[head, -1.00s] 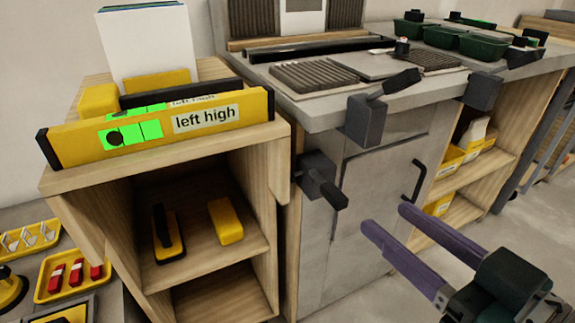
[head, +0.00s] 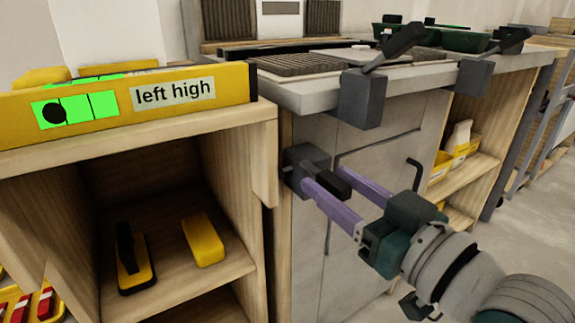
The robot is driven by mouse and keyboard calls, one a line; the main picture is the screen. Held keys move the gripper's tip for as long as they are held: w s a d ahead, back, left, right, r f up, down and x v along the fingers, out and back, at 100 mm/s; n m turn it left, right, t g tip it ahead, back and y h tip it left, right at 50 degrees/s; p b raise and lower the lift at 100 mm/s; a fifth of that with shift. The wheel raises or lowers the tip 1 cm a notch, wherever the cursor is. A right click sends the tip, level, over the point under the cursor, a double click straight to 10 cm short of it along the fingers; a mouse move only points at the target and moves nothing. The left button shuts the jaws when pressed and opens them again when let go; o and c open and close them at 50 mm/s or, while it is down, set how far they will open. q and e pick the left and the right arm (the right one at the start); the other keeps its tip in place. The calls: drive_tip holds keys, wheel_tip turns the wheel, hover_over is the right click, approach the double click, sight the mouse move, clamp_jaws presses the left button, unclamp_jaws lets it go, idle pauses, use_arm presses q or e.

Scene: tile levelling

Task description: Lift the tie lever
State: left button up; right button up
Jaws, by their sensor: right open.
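A dark lever (head: 331,181) sticks out to the lower right from a dark block (head: 301,160) on the front of the grey bench, below its top. My right gripper (head: 316,176) is open. Its two purple fingers reach toward the block and appear on either side of this lever; whether they touch it I cannot tell. Two more dark levers, one (head: 396,44) nearer and one (head: 512,40) farther, rise from blocks on the bench's top edge. None carries a readable label. My left gripper is not in view.
A wooden shelf unit (head: 262,160) stands left of the bench, with a yellow level (head: 225,112) marked "left high" on top. A dark door handle (head: 415,175) is just behind my right gripper. Open floor (head: 520,235) lies to the right.

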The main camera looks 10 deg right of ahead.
drive_tip(key=shift+w+a, duration=0.1)
drive_tip(key=shift+w, duration=0.15)
drive_tip(key=shift+c, duration=0.2)
clamp_jaws()
idle(1.1)
